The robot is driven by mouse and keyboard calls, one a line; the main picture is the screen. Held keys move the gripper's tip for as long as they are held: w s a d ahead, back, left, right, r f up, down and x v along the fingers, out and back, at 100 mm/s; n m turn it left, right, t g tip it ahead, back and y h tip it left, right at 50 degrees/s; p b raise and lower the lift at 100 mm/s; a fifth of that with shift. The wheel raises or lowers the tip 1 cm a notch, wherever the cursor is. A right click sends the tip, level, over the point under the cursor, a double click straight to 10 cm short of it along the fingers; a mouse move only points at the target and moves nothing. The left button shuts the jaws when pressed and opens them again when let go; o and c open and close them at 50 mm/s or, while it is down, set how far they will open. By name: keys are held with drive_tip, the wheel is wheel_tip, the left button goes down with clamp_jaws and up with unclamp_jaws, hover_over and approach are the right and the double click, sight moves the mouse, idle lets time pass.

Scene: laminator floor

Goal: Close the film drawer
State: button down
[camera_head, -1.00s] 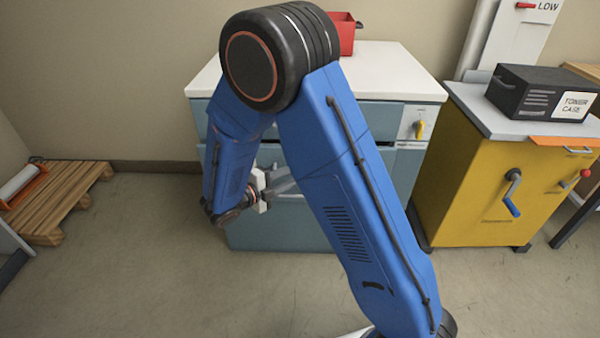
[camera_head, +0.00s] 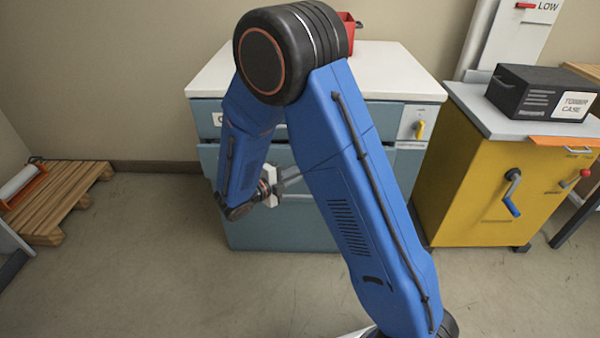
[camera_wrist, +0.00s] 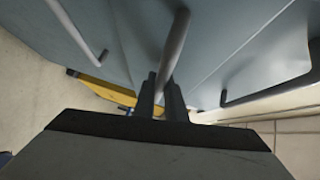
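The blue-grey cabinet with a white top (camera_head: 390,75) stands ahead, with several drawer fronts; my arm covers much of them. A wide drawer front (camera_head: 207,160) shows below the top one. I cannot tell how far any drawer stands out, nor read which is the film drawer. My gripper (camera_head: 285,180) is low in front of the cabinet, partly behind my arm. In the wrist view its two dark fingers (camera_wrist: 162,97) stand close together on either side of a round grey bar handle (camera_wrist: 174,45), with the bar filling the gap between them.
A yellow cabinet (camera_head: 460,180) with a blue-handled crank stands close on the right, bearing a black toner case (camera_head: 540,90). A red bin (camera_head: 346,30) sits on the white top. A wooden pallet (camera_head: 70,195) lies at left. The floor in front is clear.

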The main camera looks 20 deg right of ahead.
drive_tip(key=w, duration=0.2)
drive_tip(key=w+d, duration=0.1)
drive_tip(key=w, duration=0.1)
drive_tip(key=c, duration=1.8)
unclamp_jaws()
drive_tip(key=shift+d, duration=0.1)
drive_tip(key=v, duration=1.7)
drive_tip(key=shift+s, duration=0.15)
